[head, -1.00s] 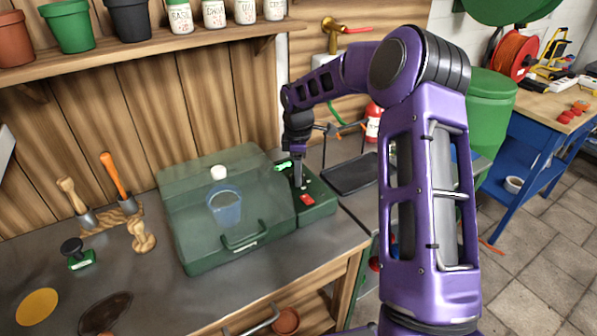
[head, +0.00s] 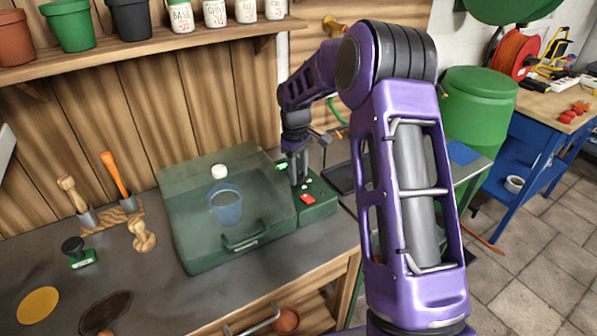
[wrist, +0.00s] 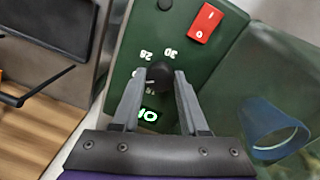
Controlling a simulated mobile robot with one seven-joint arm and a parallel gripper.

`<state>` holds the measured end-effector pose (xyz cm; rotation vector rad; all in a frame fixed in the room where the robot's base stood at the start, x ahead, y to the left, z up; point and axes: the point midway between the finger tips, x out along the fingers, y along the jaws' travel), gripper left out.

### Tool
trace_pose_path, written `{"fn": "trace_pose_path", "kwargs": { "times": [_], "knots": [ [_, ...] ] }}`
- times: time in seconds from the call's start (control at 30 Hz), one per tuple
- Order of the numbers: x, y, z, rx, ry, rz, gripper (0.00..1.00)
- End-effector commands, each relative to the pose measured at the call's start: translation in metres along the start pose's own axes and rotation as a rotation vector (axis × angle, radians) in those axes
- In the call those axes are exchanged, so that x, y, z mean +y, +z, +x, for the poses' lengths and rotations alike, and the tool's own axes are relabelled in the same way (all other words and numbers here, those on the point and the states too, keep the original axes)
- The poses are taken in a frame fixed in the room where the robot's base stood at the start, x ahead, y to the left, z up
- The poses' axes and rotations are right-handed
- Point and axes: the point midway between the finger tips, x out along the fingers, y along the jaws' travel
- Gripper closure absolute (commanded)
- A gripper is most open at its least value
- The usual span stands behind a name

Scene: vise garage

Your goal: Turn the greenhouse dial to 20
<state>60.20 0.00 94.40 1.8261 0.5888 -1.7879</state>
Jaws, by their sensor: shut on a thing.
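The greenhouse is a green case with a clear cover (head: 180,235) on the bench, with a control panel (head: 318,208) on its right side. The dial (wrist: 160,75) is a dark round knob with a pale mark, on the panel among printed numbers; 30 and 28 are readable upside down. A lit green display (wrist: 148,115) below it in the wrist view seems to read 10, upside down. My gripper (wrist: 161,76) points down at the panel and is shut on the dial, one finger on each side. In the head view my gripper (head: 299,180) hides the dial.
A red switch (wrist: 205,22) sits beside the dial on the panel. A blue pot (head: 225,205) is under the clear cover. A dark tray (head: 340,178) lies right of the panel. Hand tools and a stamp (head: 80,253) stand left of the case.

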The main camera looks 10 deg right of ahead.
Motion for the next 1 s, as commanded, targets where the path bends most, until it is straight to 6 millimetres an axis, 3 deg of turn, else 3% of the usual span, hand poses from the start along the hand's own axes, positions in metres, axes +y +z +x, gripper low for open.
{"fn": "trace_pose_path", "kwargs": {
  "times": [0.47, 0.5, 0.63, 1.0],
  "knots": [
    [0.0, -0.0008, -0.0004, 0.001, 0.001, 0.013, 1.0],
    [0.0, -0.0008, -0.0004, 0.001, 0.001, 0.013, 0.53],
    [0.0, -0.0006, -0.0003, 0.001, 0.001, 0.013, 0.3],
    [0.0001, -0.0004, -0.0036, 0.0, 0.001, 0.013, 0.27]
  ]
}}
